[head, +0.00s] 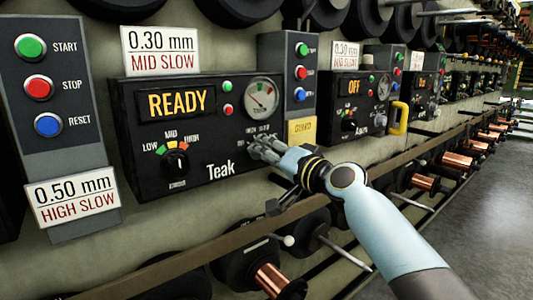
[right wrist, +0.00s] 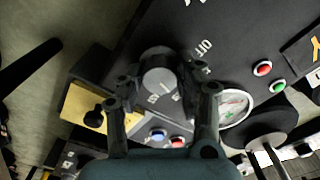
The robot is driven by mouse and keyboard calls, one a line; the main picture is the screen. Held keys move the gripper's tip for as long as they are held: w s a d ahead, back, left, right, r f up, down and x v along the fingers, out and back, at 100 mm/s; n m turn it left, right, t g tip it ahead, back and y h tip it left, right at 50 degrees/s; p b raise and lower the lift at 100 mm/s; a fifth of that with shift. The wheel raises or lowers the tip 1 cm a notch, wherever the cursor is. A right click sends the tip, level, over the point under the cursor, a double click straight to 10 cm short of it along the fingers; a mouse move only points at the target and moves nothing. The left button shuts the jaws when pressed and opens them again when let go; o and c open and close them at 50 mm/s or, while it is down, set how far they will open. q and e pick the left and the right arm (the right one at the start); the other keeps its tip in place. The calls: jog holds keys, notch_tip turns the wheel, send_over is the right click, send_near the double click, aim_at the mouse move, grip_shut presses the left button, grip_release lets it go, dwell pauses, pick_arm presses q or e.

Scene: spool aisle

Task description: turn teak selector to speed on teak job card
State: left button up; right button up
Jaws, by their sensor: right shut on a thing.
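The black Teak panel (head: 215,145) shows a lit READY display. Its LOW-MID-HIGH selector (head: 176,163) is a black knob under a green, yellow and red arc at the lower left. Its exact setting is too small to read surely. The Teak job card (head: 161,50) above reads 0.30 mm MID SLOW. My right gripper (head: 264,150) is at the panel's lower right, below the gauge (head: 261,97), away from that selector. In the right wrist view, its fingers (right wrist: 160,90) are shut on a grey round knob (right wrist: 159,72). This knob is hidden in the head view. My left gripper is out of view.
A grey button box (head: 302,75) stands right of the Teak panel, with a yellow plate (head: 301,130) below. Another panel (head: 355,100) shows OFF. A card (head: 73,197) reading 0.50 mm HIGH SLOW hangs at left. A rail (head: 190,255) and copper spools (head: 272,280) run below.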

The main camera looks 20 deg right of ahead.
jog(key=o, duration=1.1)
jog(key=shift+o, duration=0.2)
jog(key=v, duration=1.2)
jog(key=s+d+f+g+h+p, duration=0.25)
jog(key=s+f, duration=0.35)
jog(key=f, duration=0.5)
jog(key=s+d+f+g+h+p, duration=0.1)
jog(key=s+f+g, duration=0.3)
jog(key=f, duration=0.7)
jog(key=s+d+f+g+h+p, duration=0.1)
jog(key=s+d+f+g+p, duration=0.1)
jog(key=s+f, duration=0.7)
jog(key=s+f+n+g+h, duration=0.1)
jog(key=s+f, duration=0.5)
jog(key=s, duration=0.6)
jog(key=s+d+f+n+g+p, duration=0.1)
jog(key=s+f+n+g, duration=0.2)
jog(key=s, duration=0.9)
jog(key=s+d+f+n+g+h+p, duration=0.1)
jog(key=s+f+g, duration=0.3)
jog(key=s+f, duration=0.6)
jog(key=shift+s+n+h, duration=0.35)
jog(key=shift+s+n, duration=0.45)
jog(key=shift+s, duration=0.2)
